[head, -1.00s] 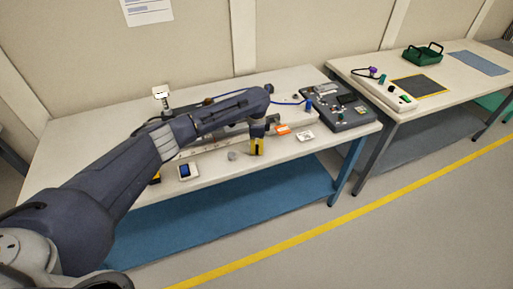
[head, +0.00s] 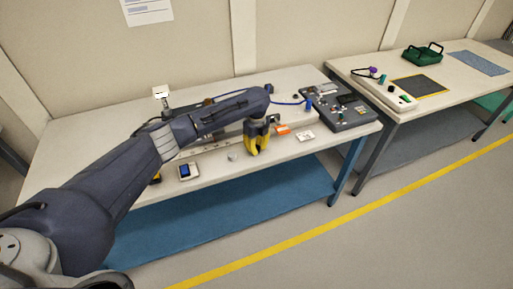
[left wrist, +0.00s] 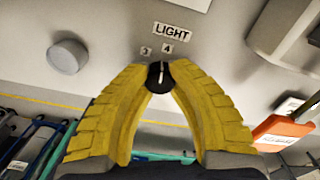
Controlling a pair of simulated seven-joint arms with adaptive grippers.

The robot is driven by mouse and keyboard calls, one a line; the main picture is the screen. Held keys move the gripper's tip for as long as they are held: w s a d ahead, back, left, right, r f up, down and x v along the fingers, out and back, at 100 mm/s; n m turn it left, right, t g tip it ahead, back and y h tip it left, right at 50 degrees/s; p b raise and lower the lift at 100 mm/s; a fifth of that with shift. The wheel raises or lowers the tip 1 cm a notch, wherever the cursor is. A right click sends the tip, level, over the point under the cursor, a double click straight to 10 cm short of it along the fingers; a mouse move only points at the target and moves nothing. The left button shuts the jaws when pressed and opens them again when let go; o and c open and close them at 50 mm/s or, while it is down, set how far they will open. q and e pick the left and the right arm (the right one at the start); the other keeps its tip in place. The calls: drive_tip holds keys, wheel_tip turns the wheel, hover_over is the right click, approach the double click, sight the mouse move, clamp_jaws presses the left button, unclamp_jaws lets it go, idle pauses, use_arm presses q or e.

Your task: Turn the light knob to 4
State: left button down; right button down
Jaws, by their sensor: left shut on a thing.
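The light knob (left wrist: 159,77) is small, round and black with a white pointer line. It shows between the yellow fingertips of my left gripper (left wrist: 160,80) in the left wrist view. The fingers are shut on the knob from both sides. The LIGHT label (left wrist: 171,31) lies above it, with small marks 3 (left wrist: 146,50) and 4 (left wrist: 168,48) beneath the label. The pointer points up and slightly right, nearer the 4 than the 3. In the head view my left gripper (head: 258,150) reaches down at the bench front, and the knob is hidden there.
A grey round knob or puck (left wrist: 68,56) lies left of the fingers. An orange object (left wrist: 283,130) is close on the right. A dark panel (head: 338,108) stands at the bench's right end. A small blue-screen device (head: 188,171) sits near the front edge.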

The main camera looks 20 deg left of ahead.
sight(257, 147)
use_arm(q)
drive_tip(key=shift+m, duration=0.9)
drive_tip(key=c, duration=1.1)
unclamp_jaws()
drive_tip(key=shift+o, duration=0.2)
wheel_tip(257, 147, up, 12)
